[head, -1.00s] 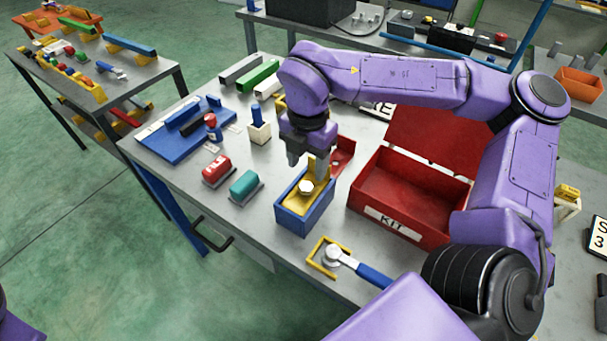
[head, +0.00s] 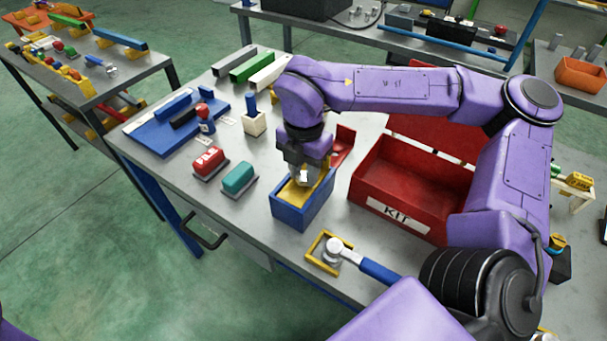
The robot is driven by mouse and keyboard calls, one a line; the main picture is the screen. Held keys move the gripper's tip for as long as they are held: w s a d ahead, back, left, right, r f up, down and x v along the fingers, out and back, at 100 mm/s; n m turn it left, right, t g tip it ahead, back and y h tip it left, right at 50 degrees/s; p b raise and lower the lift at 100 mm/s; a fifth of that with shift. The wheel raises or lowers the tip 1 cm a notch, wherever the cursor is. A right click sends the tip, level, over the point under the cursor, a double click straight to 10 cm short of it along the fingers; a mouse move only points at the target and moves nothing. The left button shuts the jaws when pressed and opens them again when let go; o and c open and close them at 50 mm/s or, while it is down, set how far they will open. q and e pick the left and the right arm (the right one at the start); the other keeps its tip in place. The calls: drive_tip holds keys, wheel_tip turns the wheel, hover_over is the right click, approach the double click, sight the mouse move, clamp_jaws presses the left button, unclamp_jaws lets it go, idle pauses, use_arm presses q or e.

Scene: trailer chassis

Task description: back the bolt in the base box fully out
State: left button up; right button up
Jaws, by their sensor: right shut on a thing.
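The base box (head: 303,214) is a blue open box with a yellow inside, standing near the front edge of the table. The pale silver bolt (head: 303,177) is in the box, mostly covered by my right gripper. My right gripper (head: 304,170) points down into the box from above and is shut on the bolt head. How far the bolt stands out of its seat cannot be told. My left gripper is not in view.
A red KIT box (head: 398,214) stands right of the base box. A blue-handled wrench (head: 365,265) lies in a yellow holder (head: 317,258) in front. Red (head: 209,162) and teal (head: 239,177) blocks sit to the left, with a blue board (head: 165,135) behind them.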

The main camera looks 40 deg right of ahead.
drive_tip(key=shift+r, duration=0.1)
idle(0.3)
wheel_tip(320, 180, up, 9)
drive_tip(key=p, duration=0.7)
idle(0.3)
idle(0.4)
